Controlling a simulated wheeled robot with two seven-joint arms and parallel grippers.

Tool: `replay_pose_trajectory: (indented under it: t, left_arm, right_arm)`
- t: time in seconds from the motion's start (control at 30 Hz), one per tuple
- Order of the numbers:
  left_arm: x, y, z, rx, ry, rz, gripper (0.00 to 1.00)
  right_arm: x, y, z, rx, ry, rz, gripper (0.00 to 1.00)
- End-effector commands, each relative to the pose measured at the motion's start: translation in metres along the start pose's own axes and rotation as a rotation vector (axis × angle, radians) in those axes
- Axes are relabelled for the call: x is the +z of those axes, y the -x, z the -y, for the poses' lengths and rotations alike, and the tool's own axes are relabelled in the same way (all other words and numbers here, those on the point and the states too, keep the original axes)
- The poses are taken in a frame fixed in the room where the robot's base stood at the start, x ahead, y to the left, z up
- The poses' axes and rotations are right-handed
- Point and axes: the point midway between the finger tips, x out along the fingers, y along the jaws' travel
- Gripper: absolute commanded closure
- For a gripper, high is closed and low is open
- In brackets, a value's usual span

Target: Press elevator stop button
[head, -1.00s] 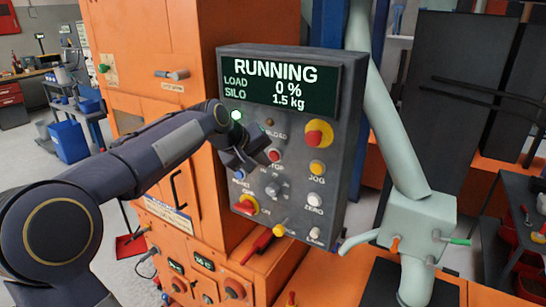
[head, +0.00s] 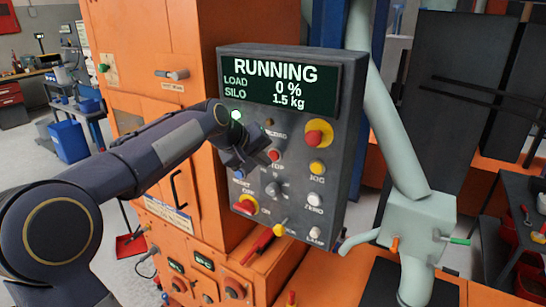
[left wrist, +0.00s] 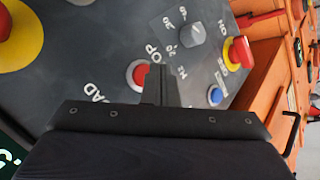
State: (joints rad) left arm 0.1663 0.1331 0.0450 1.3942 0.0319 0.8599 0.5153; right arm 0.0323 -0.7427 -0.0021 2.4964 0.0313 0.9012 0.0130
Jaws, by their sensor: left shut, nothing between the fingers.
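The grey control panel (head: 345,150) has a display reading RUNNING, load 0 %, silo 1.5 kg. The red stop button (head: 274,155), with its partly covered label below, is on the panel left of the large red emergency button. In the left wrist view the red stop button (left wrist: 136,76) has a pale ring and sits beside the fingertips, which cover its right edge. My left gripper (head: 265,160) is shut and empty, its tips just left of the button in the head view. I cannot tell whether they touch it. My right gripper is not in view.
A red emergency button (head: 316,133) on yellow sits right of the stop button. A rotary knob (head: 273,188), a blue button (left wrist: 215,95) and a red-yellow switch (head: 245,205) are close by. A pale pipe (head: 395,130) stands right of the panel.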

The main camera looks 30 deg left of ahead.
Motion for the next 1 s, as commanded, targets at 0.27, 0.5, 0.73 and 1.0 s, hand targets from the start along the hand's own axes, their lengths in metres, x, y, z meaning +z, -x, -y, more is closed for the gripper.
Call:
replay_pose_trajectory:
  t: [0.27, 0.5, 0.73, 1.0]
  left_arm:
    - [0.0000, 0.0000, 0.0000, 0.000, 0.000, 0.000, 1.00]
    - [-0.0001, -0.0001, -0.0001, 0.000, 0.000, 0.000, 1.00]
    - [-0.0035, -0.0031, -0.0041, 0.000, 0.000, 0.000, 1.00]
    - [-0.0044, -0.0060, -0.0045, 0.000, 0.000, 0.000, 1.00]
  right_arm:
    - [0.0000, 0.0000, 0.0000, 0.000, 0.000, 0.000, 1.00]
    - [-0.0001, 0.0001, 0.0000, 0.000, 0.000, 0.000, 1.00]
    - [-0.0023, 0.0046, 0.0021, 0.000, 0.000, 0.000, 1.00]
    - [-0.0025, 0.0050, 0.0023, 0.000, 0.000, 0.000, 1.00]
